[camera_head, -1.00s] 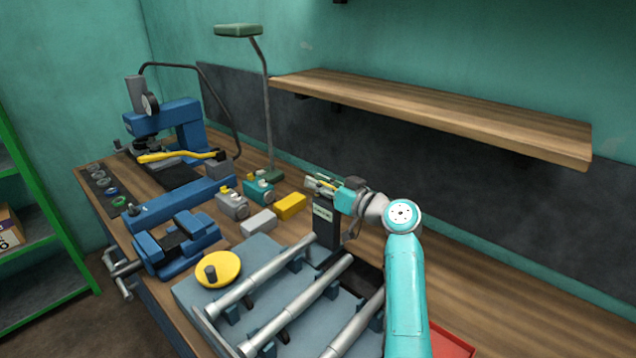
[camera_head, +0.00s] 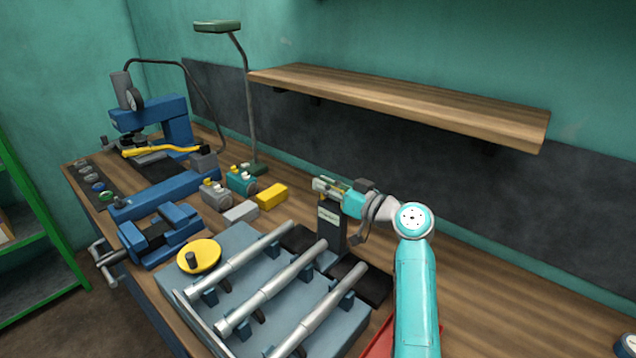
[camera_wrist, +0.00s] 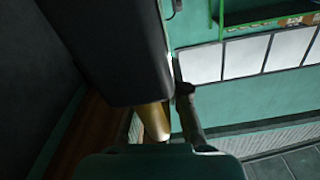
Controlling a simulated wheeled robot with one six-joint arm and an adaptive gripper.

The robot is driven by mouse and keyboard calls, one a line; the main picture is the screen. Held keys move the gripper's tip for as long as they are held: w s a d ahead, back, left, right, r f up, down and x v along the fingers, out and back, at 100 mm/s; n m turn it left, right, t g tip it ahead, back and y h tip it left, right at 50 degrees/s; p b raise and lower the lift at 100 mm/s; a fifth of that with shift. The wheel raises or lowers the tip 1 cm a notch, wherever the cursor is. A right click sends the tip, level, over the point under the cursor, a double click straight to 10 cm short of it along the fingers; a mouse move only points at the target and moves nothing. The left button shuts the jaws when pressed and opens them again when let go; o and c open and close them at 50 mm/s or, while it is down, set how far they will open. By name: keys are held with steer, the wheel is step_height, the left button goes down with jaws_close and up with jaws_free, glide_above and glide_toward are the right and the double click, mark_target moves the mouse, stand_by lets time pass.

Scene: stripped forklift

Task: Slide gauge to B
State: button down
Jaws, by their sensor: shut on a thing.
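The gauge looks to be the dark upright block (camera_head: 331,224) with a pale label, at the far ends of the silver rods; I cannot read the label. My gripper (camera_head: 326,187) is at the top of this block, shut on it, with the teal arm reaching in from the right. The block stands upright between two dark pads, one to its left (camera_head: 299,238) and one to its right (camera_head: 366,284). I see no letter B. In the wrist view a large dark block (camera_wrist: 115,50) and a brass cylinder (camera_wrist: 155,120) are close to a finger; the grip itself is mostly hidden.
Several silver rods (camera_head: 270,290) lie on a blue-grey plate (camera_head: 222,318). A yellow disc (camera_head: 207,254) sits at its left corner. Yellow (camera_head: 271,196) and grey (camera_head: 240,212) blocks lie behind it. A wooden shelf (camera_head: 400,103) hangs above. The bench to the right is largely clear.

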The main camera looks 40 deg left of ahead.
steer(key=shift+s+d, duration=0.2)
steer(key=shift+d, duration=0.5)
steer(key=c, duration=1.2)
jaws_free()
step_height(320, 180, up, 10)
steer(key=shift+r, duration=0.1)
